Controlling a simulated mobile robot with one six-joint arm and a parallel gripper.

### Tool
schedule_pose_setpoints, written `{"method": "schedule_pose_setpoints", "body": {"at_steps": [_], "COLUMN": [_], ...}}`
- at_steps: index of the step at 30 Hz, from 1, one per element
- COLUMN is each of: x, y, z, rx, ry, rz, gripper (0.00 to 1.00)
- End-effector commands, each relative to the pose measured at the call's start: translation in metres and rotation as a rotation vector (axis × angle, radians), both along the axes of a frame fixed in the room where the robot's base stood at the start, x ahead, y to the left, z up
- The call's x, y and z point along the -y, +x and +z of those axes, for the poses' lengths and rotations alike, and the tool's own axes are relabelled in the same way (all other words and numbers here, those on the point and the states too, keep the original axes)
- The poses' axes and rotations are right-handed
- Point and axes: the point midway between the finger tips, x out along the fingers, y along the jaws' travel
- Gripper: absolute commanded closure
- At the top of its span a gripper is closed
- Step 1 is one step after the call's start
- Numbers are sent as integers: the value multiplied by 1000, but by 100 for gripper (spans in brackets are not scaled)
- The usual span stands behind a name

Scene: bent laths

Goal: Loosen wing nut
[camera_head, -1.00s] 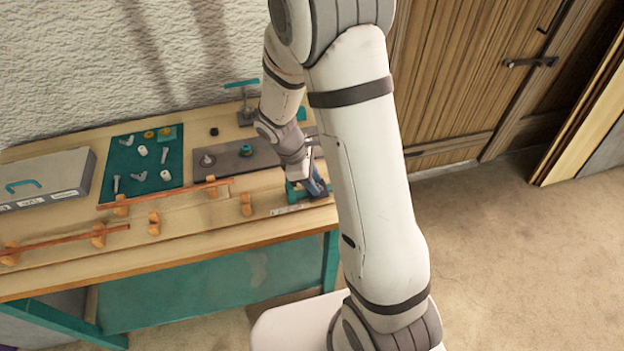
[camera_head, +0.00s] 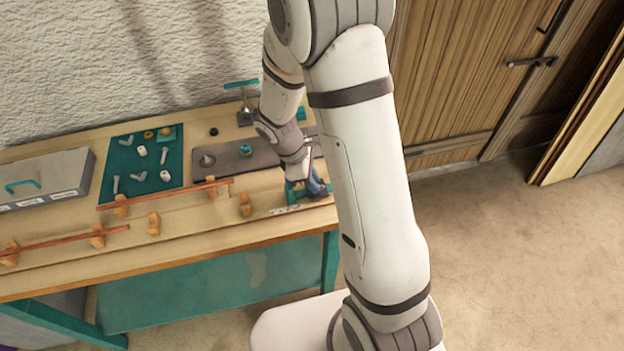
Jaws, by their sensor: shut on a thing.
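My gripper (camera_head: 311,178) points down at the front right of the workbench, over a small teal and blue fixture (camera_head: 296,194). It is shut on a small part at that fixture, which I take to be the wing nut. The nut itself is too small and too hidden by the fingers and arm to make out. An orange-brown lath (camera_head: 165,193) rests on wooden blocks left of the fixture. A second lath (camera_head: 65,245) lies on blocks at the front left.
A teal mat (camera_head: 128,140) with several small parts lies at the back. A dark plate (camera_head: 220,165) with fittings lies right of it. A grey case (camera_head: 45,185) stands at the left. A teal-topped stand (camera_head: 242,86) rises behind. Floor at the right is clear.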

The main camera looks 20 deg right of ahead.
Motion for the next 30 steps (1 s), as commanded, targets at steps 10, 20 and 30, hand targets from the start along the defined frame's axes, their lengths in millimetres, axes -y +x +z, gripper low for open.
{"method": "schedule_pose_setpoints", "body": {"at_steps": [10, 20, 30], "x": [0, -1, -1], "y": [0, 0, 0], "z": [0, 0, 0], "rx": [1, 1, 1], "ry": [0, 0, 0], "rz": [0, 1, 1], "gripper": [100, 78, 61]}}
